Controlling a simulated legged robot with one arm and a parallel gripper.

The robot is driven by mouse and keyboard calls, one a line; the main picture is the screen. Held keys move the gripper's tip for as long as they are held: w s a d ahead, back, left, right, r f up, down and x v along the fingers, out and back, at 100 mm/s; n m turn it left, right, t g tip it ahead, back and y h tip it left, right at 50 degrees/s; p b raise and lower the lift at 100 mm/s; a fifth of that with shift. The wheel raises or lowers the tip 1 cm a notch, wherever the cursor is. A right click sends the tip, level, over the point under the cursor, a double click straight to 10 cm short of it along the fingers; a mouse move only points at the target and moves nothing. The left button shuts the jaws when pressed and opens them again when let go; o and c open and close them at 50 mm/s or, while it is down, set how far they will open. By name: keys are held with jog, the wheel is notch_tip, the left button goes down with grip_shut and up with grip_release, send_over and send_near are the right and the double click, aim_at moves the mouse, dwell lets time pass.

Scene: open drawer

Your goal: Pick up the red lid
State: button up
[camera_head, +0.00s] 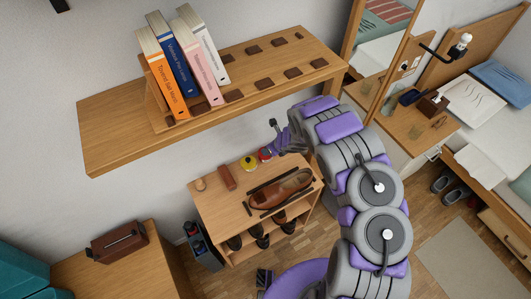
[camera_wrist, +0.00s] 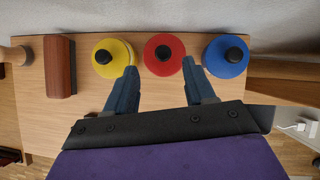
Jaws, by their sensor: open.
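The red lid (camera_wrist: 165,54) is a round disc with a dark knob, on the wooden top of the small shoe cabinet. In the wrist view it sits between a yellow lid (camera_wrist: 112,58) on the left and a blue lid (camera_wrist: 226,56) on the right. My gripper (camera_wrist: 158,73) is open and empty, with its two fingers pointing toward the red lid, one to each side of its near edge. In the head view the red lid (camera_head: 265,154) shows beside the yellow lid (camera_head: 248,163), close to my gripper (camera_head: 275,143); the blue lid is hidden there.
A reddish-brown block (camera_wrist: 61,66) stands left of the yellow lid. A brown shoe (camera_head: 281,189) lies on the cabinet top (camera_head: 215,212). A wall shelf (camera_head: 110,127) with several books juts out above. The white wall is close behind the lids.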

jog(key=shift+w+x, duration=0.1)
jog(key=shift+x, duration=1.3)
jog(key=shift+w+x, duration=0.15)
jog(key=shift+x, duration=1.25)
jog(key=shift+d, duration=0.1)
jog(key=shift+c, duration=0.4)
jog(key=shift+r, duration=0.1)
grip_shut()
